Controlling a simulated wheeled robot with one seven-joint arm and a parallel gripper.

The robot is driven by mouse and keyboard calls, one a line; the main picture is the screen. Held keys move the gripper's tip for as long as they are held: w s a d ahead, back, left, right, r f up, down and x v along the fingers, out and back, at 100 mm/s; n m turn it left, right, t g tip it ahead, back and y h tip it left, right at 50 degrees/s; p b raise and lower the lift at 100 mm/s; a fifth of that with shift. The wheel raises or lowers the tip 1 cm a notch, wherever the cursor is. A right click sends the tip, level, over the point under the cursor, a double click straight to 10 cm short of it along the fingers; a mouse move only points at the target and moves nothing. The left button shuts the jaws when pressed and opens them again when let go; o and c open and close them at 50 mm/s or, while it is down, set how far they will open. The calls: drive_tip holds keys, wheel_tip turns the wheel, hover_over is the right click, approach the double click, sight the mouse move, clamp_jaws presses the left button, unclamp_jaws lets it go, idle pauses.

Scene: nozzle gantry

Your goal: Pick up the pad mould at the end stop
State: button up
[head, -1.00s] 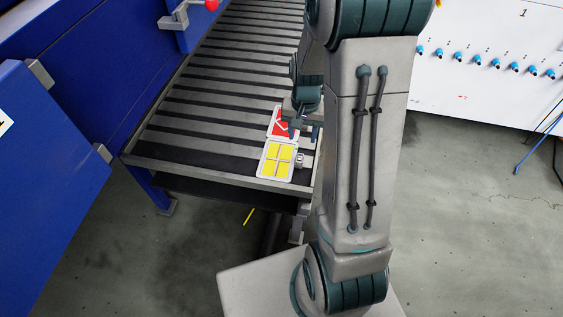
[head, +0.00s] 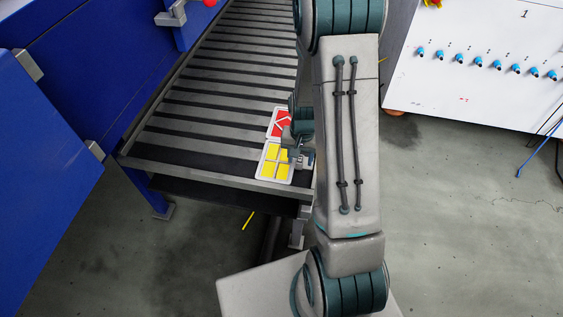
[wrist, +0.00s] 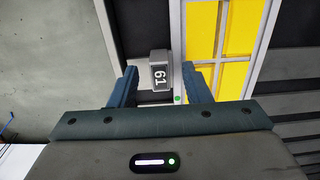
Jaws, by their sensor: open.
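The pad mould (head: 269,169), a white-rimmed plate with yellow pads, lies flat at the near end of the roller conveyor. In the wrist view the yellow mould (wrist: 240,32) fills the upper right. A small grey block (wrist: 160,76) with a number label sits beside its edge. My gripper (head: 302,159) is at the mould's right side, hiding part of that edge. In the wrist view my gripper (wrist: 161,80) is open, its fingers on either side of the grey block. The right finger overlaps the mould's edge in the picture; contact cannot be told.
A red and white mould (head: 280,122) lies just behind the yellow one. The roller conveyor (head: 215,100) runs away to the back. Blue machine panels (head: 50,170) stand on the left. A white cabinet (head: 480,75) with blue fittings stands at the right.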

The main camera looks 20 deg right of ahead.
clamp_jaws()
drive_tip(key=shift+r, duration=0.15)
